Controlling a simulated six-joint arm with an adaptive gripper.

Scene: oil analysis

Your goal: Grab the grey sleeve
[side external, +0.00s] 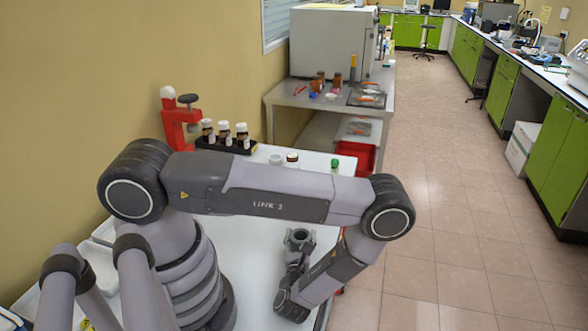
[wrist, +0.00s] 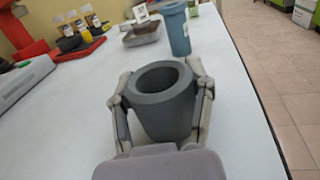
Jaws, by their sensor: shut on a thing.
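The grey sleeve (wrist: 163,105) is a dark grey, open-topped hollow cylinder in the middle of the wrist view. My gripper (wrist: 162,107) has one finger on each side of it and is shut on its outer wall. The sleeve looks upright, over the white table; I cannot tell whether its base touches the surface. In the side external view, the sleeve (side external: 299,237) shows its round open top beside my wrist. My own fingers are mostly hidden there.
A blue-grey cup (wrist: 177,30) stands just beyond the sleeve. A grey tray (wrist: 142,36) is farther back. A black rack of brown bottles (side external: 228,145) and a red stand (side external: 178,128) line the wall side. The white table (wrist: 232,120) is clear right of the sleeve.

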